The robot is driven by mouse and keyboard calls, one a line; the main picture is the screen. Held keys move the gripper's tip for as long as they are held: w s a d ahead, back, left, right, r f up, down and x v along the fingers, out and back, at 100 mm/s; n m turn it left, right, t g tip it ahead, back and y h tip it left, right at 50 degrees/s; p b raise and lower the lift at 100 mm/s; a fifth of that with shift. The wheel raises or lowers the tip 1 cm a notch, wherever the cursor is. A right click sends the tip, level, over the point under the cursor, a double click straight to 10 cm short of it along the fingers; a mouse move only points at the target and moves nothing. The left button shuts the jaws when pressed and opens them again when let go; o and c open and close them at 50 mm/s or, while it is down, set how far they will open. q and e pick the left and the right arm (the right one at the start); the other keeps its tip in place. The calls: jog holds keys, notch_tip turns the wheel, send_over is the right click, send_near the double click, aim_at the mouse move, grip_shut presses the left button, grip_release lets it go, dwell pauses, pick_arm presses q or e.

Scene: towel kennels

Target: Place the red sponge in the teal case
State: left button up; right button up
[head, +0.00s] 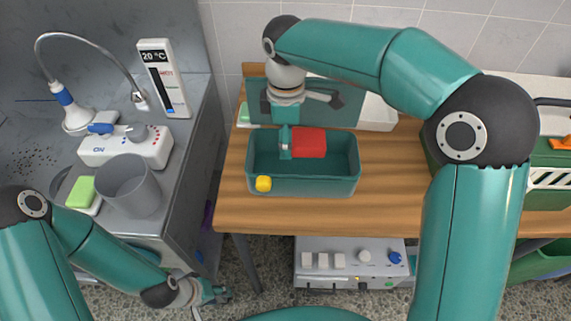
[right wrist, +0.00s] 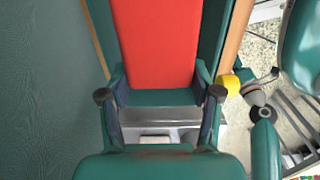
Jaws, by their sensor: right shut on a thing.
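The teal case (head: 330,187) stands open on the wooden table, its lid (head: 315,95) raised at the back and a yellow latch (head: 263,183) on its front. My right gripper (head: 285,143) reaches down over the case and is shut on the red sponge (head: 310,142). The sponge shows within the case's opening; I cannot tell whether it touches the floor. In the right wrist view, the red sponge (right wrist: 155,45) lies between the fingers of my right gripper (right wrist: 160,95). My left gripper (head: 212,292) hangs low at the left, away from the case; its finger opening is unclear.
A grey counter at the left holds a grey cup (head: 130,188), a green sponge on a dish (head: 82,193), a white switch unit (head: 125,147) and a temperature display (head: 163,78). A white tray (head: 378,113) lies behind the case. A white control box (head: 350,262) is below the table.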

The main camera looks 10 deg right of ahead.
aim_at(286, 171)
notch_tip(286, 171, down, 9)
jog(key=shift+f, duration=0.15)
dwell(0.4)
jog(key=o, duration=0.4)
jog(key=shift+f, duration=0.1)
jog(key=shift+o, duration=0.8)
notch_tip(286, 171, up, 12)
jog(key=shift+r, duration=0.2)
jog(key=shift+s, duration=0.1)
